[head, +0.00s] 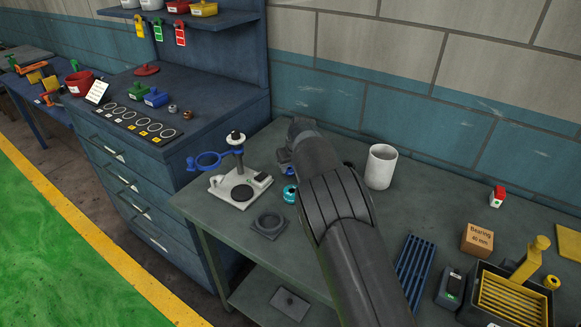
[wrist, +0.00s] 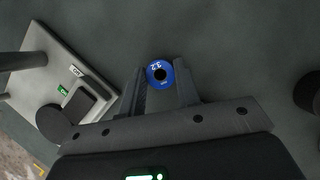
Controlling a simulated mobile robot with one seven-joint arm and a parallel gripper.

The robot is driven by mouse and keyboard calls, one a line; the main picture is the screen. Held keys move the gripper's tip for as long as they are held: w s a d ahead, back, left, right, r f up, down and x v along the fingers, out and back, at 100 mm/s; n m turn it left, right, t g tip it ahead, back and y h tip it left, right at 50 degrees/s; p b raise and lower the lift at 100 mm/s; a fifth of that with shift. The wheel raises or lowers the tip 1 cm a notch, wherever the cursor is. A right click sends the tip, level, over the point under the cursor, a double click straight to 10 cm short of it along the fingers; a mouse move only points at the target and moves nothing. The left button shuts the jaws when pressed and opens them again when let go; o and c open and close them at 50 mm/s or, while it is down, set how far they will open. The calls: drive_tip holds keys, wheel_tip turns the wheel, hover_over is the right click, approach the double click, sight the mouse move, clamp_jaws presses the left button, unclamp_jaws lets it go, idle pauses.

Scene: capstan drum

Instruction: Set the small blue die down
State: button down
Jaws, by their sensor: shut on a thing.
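The small blue die (wrist: 160,73) is a round blue piece with a dark centre hole and white markings on its face. It sits between the fingertips of my gripper (wrist: 161,84) in the wrist view, and the jaws are shut on it. In the head view my gripper (head: 285,158) is over the back of the grey-green bench, right of the white-based stand, largely hidden by my arm. The die cannot be made out clearly there. I cannot tell whether it touches the bench top.
The stand's pale base (head: 225,184), with a blue ring arm (head: 208,160), is close on the left. A white cup (head: 380,166) stands to the right. Bare bench (head: 440,200) lies beyond it.

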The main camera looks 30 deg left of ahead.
drive_tip(key=shift+f, duration=0.2)
drive_tip(key=c, duration=1.1)
unclamp_jaws()
drive_tip(key=shift+o, duration=0.2)
drive_tip(key=shift+r, duration=0.1)
drive_tip(key=v, duration=1.2)
